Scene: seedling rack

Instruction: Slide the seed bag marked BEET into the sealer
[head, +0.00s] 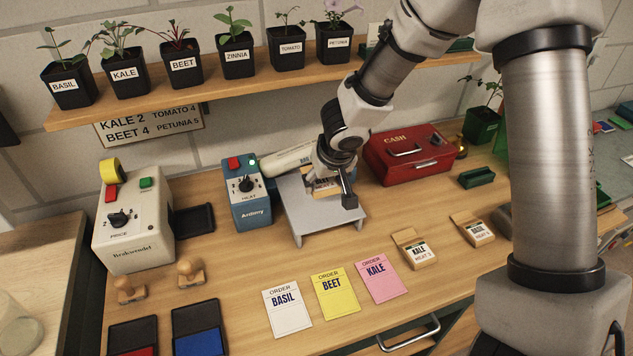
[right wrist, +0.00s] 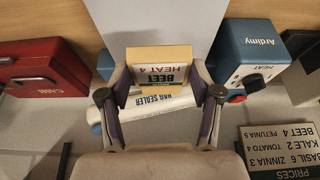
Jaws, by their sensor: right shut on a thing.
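The seed bag marked BEET (right wrist: 160,66), a tan packet with "HEAT 4" on it, is between the fingers of my right gripper (right wrist: 161,84), which is shut on it. In the head view the bag (head: 320,188) is partly hidden by the right gripper (head: 335,178), above the grey stand (head: 340,222). The sealer has a blue box (head: 250,205) marked Ardimy with a HEAT dial, a red button and a green light. Its white bar (head: 286,158), lettered BAR SEALER in the right wrist view (right wrist: 170,104), lies close to the bag; contact is unclear. My left gripper is out of view.
A red cash box (head: 408,155) stands right of the stand. KALE (head: 414,250) and BASIL (head: 476,232) bags lie at the right. Order cards (head: 332,293) lie in front. A label machine (head: 135,225) stands left. A plant shelf (head: 240,88) hangs above.

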